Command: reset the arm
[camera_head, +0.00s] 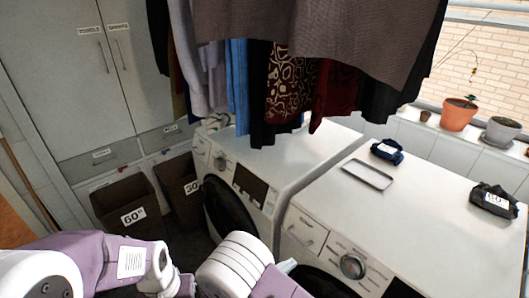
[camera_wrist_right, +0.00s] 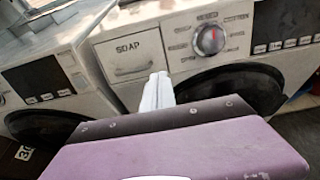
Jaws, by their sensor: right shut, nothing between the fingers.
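My right gripper shows in the right wrist view (camera_wrist_right: 157,93) as pale fingers pressed together, shut and empty. It is in front of the washing machine with the "SOAP" drawer (camera_wrist_right: 127,57). In the head view only a pale tip of it (camera_head: 287,266) shows beside my purple and white arm, low in front of the machines. My left gripper does not show; only purple and white arm parts are at the lower left.
Two white washing machines (camera_head: 440,220) (camera_head: 290,158) stand side by side. A grey tray (camera_head: 368,174), a blue bundle (camera_head: 387,152) and a dark bundle (camera_head: 493,200) lie on the nearer one. Clothes (camera_head: 300,60) hang above. Dark bins (camera_head: 128,205) stand left. Potted plants (camera_head: 458,114) line the sill.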

